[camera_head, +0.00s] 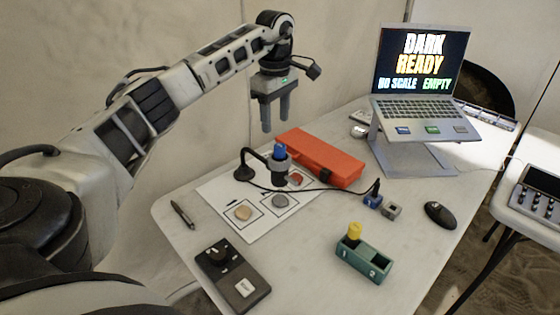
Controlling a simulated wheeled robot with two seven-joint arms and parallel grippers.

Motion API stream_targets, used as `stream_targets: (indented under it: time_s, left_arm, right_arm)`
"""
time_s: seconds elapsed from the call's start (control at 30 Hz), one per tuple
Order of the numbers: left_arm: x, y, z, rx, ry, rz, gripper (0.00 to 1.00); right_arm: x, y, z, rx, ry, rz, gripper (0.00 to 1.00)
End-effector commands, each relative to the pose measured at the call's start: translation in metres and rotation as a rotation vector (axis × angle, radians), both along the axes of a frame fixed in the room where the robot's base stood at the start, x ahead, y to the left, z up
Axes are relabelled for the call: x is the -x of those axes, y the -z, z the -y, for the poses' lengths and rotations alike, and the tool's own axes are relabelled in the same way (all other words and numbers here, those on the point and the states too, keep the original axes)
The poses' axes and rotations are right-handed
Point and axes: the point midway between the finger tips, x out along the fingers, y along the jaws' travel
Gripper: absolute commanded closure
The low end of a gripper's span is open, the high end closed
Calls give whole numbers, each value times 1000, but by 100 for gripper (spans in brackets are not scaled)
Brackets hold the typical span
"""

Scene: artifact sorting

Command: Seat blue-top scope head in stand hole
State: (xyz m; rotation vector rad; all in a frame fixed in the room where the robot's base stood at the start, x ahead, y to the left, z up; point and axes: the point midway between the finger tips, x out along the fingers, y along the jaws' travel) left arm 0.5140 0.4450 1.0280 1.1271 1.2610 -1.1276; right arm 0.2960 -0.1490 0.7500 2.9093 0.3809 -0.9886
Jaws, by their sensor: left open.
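The blue-top scope head (280,152) stands upright at the holder end of the black stand (243,172), whose curved arm reaches over the white sheet. Its blue top sticks up above the grey holder; how deep it sits in the hole cannot be told. My left gripper (276,121) hangs above the scope head, fingers pointing down, open and empty, with a gap between fingertips and blue top. My right gripper is not in view.
The white sheet (226,190) carries several flat pieces in outlined squares. Behind is a red case (322,158); a laptop (420,85) stands back right. A green two-slot block (363,256) holding a yellow-top piece (354,231) and a dark device (232,276) are in front. A cable crosses the table.

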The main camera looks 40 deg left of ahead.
Motion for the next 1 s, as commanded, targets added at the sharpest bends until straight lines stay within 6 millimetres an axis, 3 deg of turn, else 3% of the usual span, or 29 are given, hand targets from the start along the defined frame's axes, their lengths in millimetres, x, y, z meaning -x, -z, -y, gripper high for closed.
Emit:
stream_targets:
  time_s: [0.27,0.6,0.87,1.0]
  left_arm:
    - [-1,23,1,0,0,-1,48]
    - [-5,67,7,0,0,0,48]
    - [-5,71,7,0,0,2,48]
    - [-5,71,7,0,1,2,81]
  right_arm:
    - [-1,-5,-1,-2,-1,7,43]
    - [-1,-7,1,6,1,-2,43]
    - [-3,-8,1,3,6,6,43]
    - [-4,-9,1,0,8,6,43]
